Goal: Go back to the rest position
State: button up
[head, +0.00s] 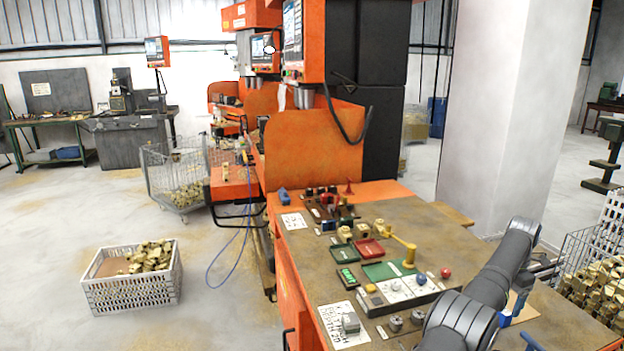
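My dark grey arm (505,262) rises from the lower right over the right side of the brown-topped work table (458,235). Its far end bends back behind the upper link near the right edge of the table. Dark parts with a blue cap show there, but I cannot make out the fingers or whether they hold anything. No work part is visibly attached to the arm.
The table carries red (370,249) and green (380,271) trays, a yellow lever (404,246), a control panel (404,289) and brass parts. An orange drilling machine (313,145) stands behind. A wire basket of brass pieces (595,295) is at right, a white crate (132,295) on the left floor.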

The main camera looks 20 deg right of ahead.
notch_tip(320, 180, up, 2)
jog(key=shift+r, duration=0.1)
notch_tip(320, 180, down, 8)
jog(key=shift+a+r, duration=0.1)
jog(key=shift+r, duration=0.1)
notch_tip(320, 180, up, 4)
jog(key=shift+r, duration=0.2)
jog(key=s+r, duration=0.7)
jog(key=s, duration=0.5)
jog(key=a+m, duration=0.1)
jog(key=m, duration=0.1)
jog(key=w+a+m, duration=0.1)
jog(key=a+m, duration=0.1)
jog(key=a+r+m, duration=0.1)
jog(key=a+m, duration=0.1)
jog(key=shift+w+m, duration=0.2)
jog(key=shift+m, duration=0.2)
jog(key=a+m, duration=1.7)
jog(key=m, duration=0.2)
jog(key=shift+s+a, duration=0.35)
jog(key=shift+s, duration=0.05)
